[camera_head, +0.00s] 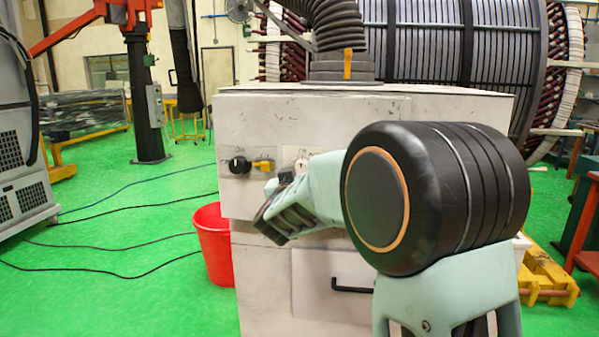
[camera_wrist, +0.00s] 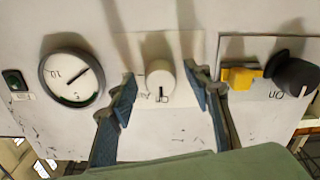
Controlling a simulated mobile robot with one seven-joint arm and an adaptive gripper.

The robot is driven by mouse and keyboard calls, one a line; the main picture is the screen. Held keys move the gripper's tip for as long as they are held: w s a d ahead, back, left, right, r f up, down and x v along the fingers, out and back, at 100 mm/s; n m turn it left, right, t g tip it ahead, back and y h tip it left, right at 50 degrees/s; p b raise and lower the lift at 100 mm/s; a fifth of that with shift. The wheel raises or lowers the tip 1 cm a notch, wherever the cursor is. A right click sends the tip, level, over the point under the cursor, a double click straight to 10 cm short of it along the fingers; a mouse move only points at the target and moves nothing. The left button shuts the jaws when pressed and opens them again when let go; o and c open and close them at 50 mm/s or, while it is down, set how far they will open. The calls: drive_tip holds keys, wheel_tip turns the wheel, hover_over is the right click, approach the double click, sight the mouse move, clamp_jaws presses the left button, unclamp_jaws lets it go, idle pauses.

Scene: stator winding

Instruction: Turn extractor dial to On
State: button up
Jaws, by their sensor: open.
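A pale cabinet (camera_head: 265,125) carries the controls on its front panel. In the wrist view, a round white dial (camera_wrist: 160,79) with a black pointer line stands on a pale plate, with small marks that I cannot read clearly. My gripper (camera_wrist: 162,90) is open, its two blue-grey fingers on either side of this dial; contact cannot be told. At right in the wrist view are a yellow switch (camera_wrist: 239,77) and a black knob (camera_wrist: 295,75), with an upside-down "On" marking. In the head view my gripper (camera_head: 280,207) is in front of the panel, its fingertips hard to make out.
A round gauge (camera_wrist: 71,78) is left of the dial in the wrist view. In the head view, a drawer handle (camera_head: 352,289) sits low on the cabinet. A red bin (camera_head: 213,245) stands at its left, and a ribbed hose (camera_head: 338,30) rises from its top.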

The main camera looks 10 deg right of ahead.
drive_tip(key=c, duration=1.1)
drive_tip(key=shift+c, duration=0.2)
drive_tip(key=shift+m+b, duration=0.35)
drive_tip(key=shift+m, duration=0.05)
drive_tip(key=m+b, duration=0.2)
drive_tip(key=shift+f+m, duration=0.15)
drive_tip(key=shift+m, duration=0.25)
drive_tip(key=m+b, duration=0.3)
drive_tip(key=m, duration=0.2)
drive_tip(key=shift+w+a+b, duration=0.1)
drive_tip(key=shift+a+b, duration=0.05)
drive_tip(key=shift+b, duration=0.2)
drive_tip(key=m+b, duration=0.2)
drive_tip(key=m, duration=0.3)
drive_tip(key=shift+b, duration=0.35)
drive_tip(key=shift+r+m+b, duration=0.15)
drive_tip(key=shift+m+b, duration=0.4)
drive_tip(key=shift+m, duration=0.55)
drive_tip(key=shift+r+m+b, duration=0.1)
drive_tip(key=shift+m+b, duration=0.45)
drive_tip(key=shift+m, duration=0.55)
